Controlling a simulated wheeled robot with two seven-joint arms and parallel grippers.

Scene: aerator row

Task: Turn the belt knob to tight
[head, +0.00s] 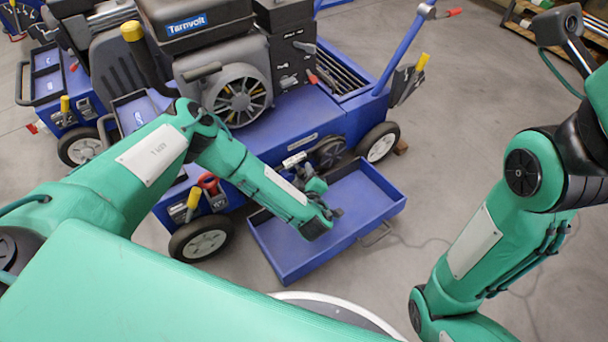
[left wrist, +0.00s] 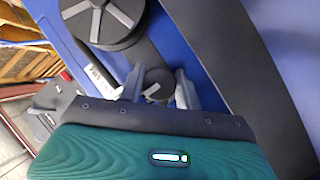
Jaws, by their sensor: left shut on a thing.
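The belt knob (left wrist: 157,82) is small, round and dark, with a pale pointer line across its face, seen in the left wrist view. My left gripper (left wrist: 159,90) has one finger on each side of it and is shut on it. The knob is hidden there by my gripper. I cannot read any tight marking. My right arm shows at the right, but its gripper is out of view.
An open blue drawer or tray (head: 365,195) juts out beneath my left gripper. The blue cart carries an engine with a finned flywheel (head: 238,95). Black wheels (head: 378,143) stand at its corners. The grey floor at the right is mostly clear.

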